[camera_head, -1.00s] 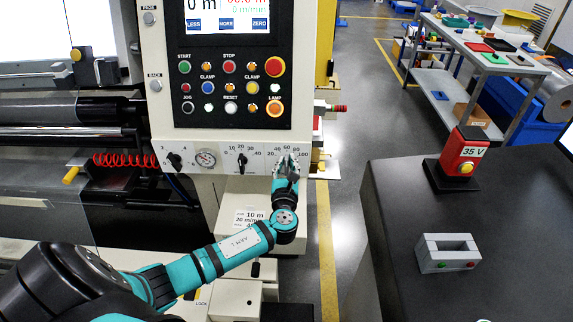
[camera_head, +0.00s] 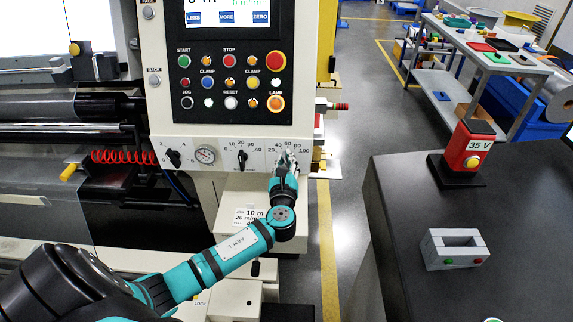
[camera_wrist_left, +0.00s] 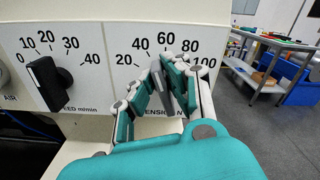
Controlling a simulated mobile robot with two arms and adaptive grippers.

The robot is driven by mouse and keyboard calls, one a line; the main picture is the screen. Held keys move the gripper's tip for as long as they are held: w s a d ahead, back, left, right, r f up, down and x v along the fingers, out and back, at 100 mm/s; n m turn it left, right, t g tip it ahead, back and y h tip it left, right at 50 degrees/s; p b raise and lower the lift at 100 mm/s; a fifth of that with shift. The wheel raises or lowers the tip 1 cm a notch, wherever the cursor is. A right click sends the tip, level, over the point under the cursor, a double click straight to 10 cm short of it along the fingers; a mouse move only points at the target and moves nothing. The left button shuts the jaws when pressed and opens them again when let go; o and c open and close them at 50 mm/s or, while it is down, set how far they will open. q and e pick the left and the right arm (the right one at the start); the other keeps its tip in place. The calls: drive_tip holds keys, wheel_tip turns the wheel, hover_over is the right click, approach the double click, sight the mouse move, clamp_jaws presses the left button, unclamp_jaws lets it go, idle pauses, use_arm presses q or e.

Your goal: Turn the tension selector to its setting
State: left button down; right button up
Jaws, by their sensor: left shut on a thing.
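The tension selector (camera_wrist_left: 164,92) is a dark grey knob on the white panel, under a scale marked 20 to 100. In the left wrist view its upper end leans a little left, roughly between the 40 and 60 marks; fingers partly hide it. My left gripper (camera_wrist_left: 163,80) is shut on the knob, one finger on each side. In the head view the left gripper (camera_head: 285,160) covers the knob at the panel's right end. My right gripper is not in view.
The speed knob (camera_wrist_left: 48,82) sits left of the tension scale. A button panel (camera_head: 230,80) with a screen is above. A dark counter (camera_head: 450,210) at right bears a red 35 V box (camera_head: 467,150) and a grey block (camera_head: 453,251). Floor shows between.

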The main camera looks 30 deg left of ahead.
use_arm(q)
drive_tip(key=shift+s+a+f+n+b, duration=0.1)
drive_tip(key=shift+n+b, duration=0.45)
drive_tip(key=shift+n, duration=0.45)
drive_tip(key=c, duration=1.4)
unclamp_jaws()
drive_tip(key=v, duration=1.2)
drive_tip(key=shift+s, duration=0.1)
drive_tip(key=shift+a, duration=0.1)
